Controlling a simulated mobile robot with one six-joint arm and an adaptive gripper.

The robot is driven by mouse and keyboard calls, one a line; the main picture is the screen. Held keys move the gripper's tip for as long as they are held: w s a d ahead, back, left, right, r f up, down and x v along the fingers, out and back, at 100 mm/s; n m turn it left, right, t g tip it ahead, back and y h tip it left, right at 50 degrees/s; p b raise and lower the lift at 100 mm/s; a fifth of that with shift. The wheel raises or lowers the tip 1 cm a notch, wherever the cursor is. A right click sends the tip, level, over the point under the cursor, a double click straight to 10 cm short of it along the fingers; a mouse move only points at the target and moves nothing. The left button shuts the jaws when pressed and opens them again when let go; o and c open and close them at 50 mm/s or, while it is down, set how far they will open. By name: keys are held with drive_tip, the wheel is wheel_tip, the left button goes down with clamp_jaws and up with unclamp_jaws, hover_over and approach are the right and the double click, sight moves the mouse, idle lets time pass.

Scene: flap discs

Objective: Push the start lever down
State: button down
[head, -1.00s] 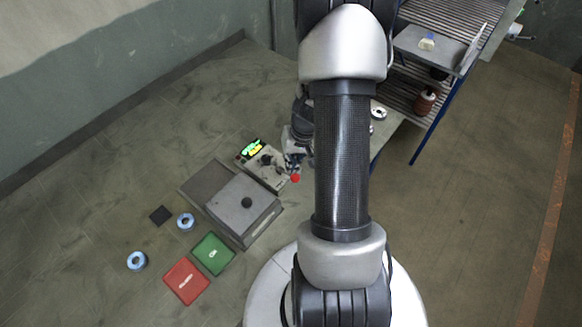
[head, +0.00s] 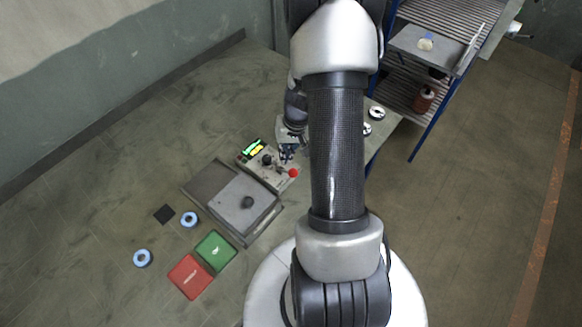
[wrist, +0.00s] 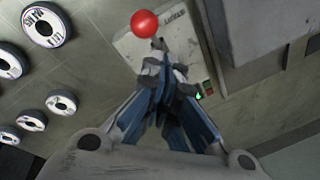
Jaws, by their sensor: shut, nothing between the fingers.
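In the wrist view the red ball (wrist: 144,23) is on a short dark stem in front of the box's pale face (wrist: 128,47). My gripper (head: 287,156) is over the box, a little above and left of the ball in the head view. In the wrist view my gripper (wrist: 165,66) is shut and empty, its tips just below the ball and overlapping the stem's foot. I cannot tell whether they touch.
A black knob (head: 267,160) and a lit green-yellow display (head: 253,149) are on the same box. A grey machine (head: 240,203), green tray (head: 215,249) and red tray (head: 190,276) lie lower left. Several flap discs (wrist: 47,25) show in the wrist view. Shelving (head: 425,75) stands at right.

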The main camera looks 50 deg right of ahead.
drive_tip(key=w+r+p, duration=0.2)
drive_tip(key=r+p, duration=0.1)
drive_tip(key=shift+w+a+r, duration=0.1)
drive_tip(key=shift+w+r, duration=0.1)
drive_tip(key=shift+r, duration=0.05)
idle(0.9)
